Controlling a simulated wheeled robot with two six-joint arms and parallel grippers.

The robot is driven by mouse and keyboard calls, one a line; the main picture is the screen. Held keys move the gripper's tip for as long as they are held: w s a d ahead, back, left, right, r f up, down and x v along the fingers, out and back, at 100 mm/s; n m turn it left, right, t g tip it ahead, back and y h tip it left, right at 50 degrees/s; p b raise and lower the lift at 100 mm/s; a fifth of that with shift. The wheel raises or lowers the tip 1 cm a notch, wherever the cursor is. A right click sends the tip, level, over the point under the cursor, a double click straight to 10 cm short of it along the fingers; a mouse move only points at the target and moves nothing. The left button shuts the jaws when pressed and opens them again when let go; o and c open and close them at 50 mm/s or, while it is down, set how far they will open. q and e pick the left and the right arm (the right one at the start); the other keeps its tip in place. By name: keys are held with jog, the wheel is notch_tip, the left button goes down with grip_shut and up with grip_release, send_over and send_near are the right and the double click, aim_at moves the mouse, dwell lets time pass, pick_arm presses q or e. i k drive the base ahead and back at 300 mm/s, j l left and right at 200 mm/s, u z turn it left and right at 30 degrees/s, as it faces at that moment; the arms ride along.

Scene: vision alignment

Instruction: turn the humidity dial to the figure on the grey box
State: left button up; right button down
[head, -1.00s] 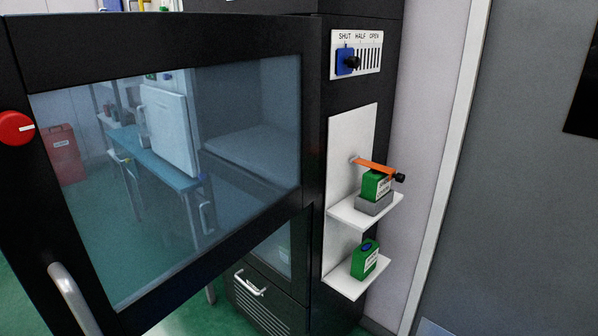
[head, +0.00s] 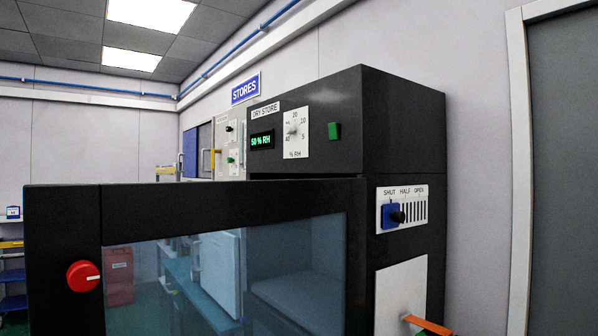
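The humidity dial (head: 292,132) is a small knob on a white plate marked % RH, high on the front of the black dry store cabinet. The figures 20, 10, 5 and 40 can be made out around it; its pointer is too small to read surely. The green display (head: 262,141) left of it reads 50 % RH. The grey box is out of view now; an earlier frame shows a grey block under a green container on the side shelf, with no figure readable. Neither of my grippers is in view.
The glass door (head: 230,270) with a red knob (head: 83,276) stands across the front, below the dial. A blue slider (head: 390,216) marked SHUT, HALF, OPEN and an orange strip (head: 428,325) are on the cabinet's side.

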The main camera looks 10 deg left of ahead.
aim_at(290, 130)
jog(key=j, duration=0.85)
jog(key=k+j, duration=0.1)
jog(key=j, duration=0.7)
jog(key=i+j, duration=0.25)
jog(key=j, duration=0.2)
jog(key=i+j, duration=0.25)
jog(key=j, duration=0.15)
jog(key=i+j, duration=0.2)
jog(key=j, duration=0.25)
jog(key=i+j, duration=0.25)
jog(key=j, duration=0.2)
jog(key=i+j, duration=0.25)
jog(key=j, duration=0.2)
